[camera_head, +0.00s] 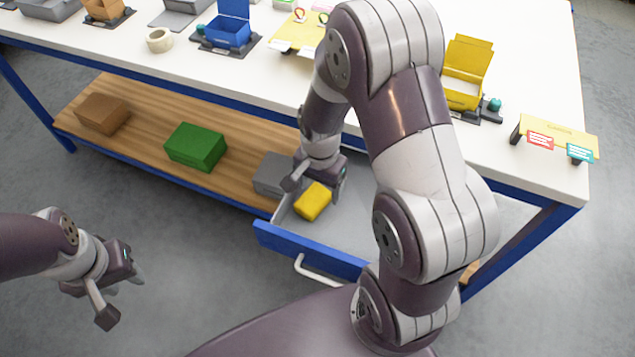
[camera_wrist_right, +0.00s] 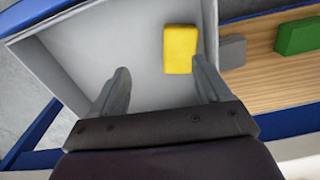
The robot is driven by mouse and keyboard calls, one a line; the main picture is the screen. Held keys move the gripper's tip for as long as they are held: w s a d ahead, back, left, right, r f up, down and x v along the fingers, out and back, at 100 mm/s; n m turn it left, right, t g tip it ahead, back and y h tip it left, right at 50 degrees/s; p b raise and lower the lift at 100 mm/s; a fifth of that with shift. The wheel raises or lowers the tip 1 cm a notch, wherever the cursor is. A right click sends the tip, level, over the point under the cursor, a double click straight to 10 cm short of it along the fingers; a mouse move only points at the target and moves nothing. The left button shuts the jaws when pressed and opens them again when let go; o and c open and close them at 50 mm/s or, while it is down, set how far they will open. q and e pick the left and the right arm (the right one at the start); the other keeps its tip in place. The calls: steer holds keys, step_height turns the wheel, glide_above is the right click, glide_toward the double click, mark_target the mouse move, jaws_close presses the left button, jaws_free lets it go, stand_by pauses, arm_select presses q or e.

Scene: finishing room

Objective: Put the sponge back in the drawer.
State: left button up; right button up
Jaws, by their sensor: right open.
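The yellow sponge (camera_head: 313,201) is inside the open blue-fronted drawer (camera_head: 315,252), close to its left side in the head view. The wrist view shows the sponge (camera_wrist_right: 180,48) over the drawer's grey floor (camera_wrist_right: 115,35); whether it rests flat there is hard to tell. My right gripper (camera_head: 315,187) is above the drawer, open. In the wrist view its fingers (camera_wrist_right: 160,72) are spread, with the sponge beyond the tips and nearer the right finger. My left gripper (camera_head: 122,294) is open and empty over the floor at the left.
The white tabletop (camera_head: 539,82) overhangs the drawer and carries several boxes, a tape roll (camera_head: 160,40) and a sign holder (camera_head: 556,140). The wooden lower shelf (camera_head: 240,160) holds brown (camera_head: 103,113), green (camera_head: 196,147) and grey (camera_head: 271,175) blocks. My right arm hides part of the drawer.

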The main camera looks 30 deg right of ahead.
steer(key=m, duration=0.1)
glide_above(315, 196)
steer(key=shift+m, duration=0.5)
step_height(315, 196, down, 12)
steer(key=shift+b, duration=0.5)
steer(key=c, duration=0.7)
